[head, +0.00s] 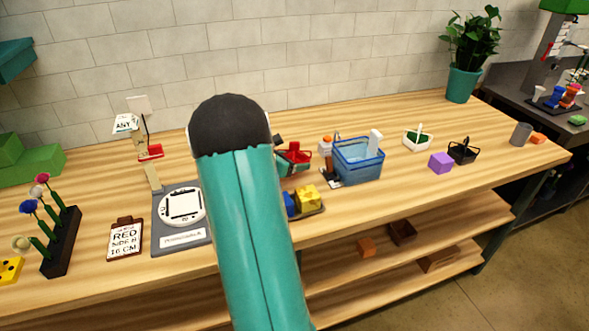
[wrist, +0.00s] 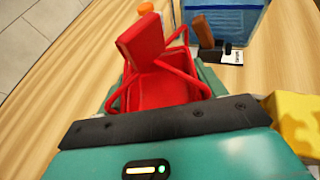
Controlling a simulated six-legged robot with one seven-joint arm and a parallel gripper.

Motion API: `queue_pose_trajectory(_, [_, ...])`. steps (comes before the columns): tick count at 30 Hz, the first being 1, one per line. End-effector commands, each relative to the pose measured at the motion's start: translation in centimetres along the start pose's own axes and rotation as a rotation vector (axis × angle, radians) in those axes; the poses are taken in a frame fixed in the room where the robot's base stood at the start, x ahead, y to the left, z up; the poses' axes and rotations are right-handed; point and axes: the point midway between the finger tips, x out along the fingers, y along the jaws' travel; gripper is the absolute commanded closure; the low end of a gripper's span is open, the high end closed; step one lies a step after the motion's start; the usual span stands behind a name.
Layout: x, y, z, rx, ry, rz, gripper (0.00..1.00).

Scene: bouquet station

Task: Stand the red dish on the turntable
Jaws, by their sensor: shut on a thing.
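The red dish (head: 299,155) has thin raised red handles and an upright red block. It shows large in the wrist view (wrist: 165,92), just beyond the dark edge of my gripper (wrist: 160,100). My gripper (head: 290,160) is shut on the red dish. Its fingertips are mostly hidden by the dish, and in the head view my arm covers part of it. The turntable appears to be the round white disc (head: 181,207) with a black outline, on a grey board to the left of my arm. Its top looks empty.
A blue basket (head: 358,163) stands just right of the dish, with an orange-capped bottle (head: 325,147) beside it. A yellow block (head: 307,198) is in front.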

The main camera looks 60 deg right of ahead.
Motion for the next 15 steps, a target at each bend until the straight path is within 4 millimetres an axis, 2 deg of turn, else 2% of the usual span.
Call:
queue_pose_trajectory(2, [0.9, 0.1, -0.5, -0.001, 0.000, -0.003, 0.99])
queue_pose_trajectory(7, [1.8, 0.1, -2.9, -0.002, 0.000, -0.003, 0.99])
queue_pose_trajectory(15, [1.8, 0.1, -3.1, 0.000, -0.002, -0.001, 0.99])
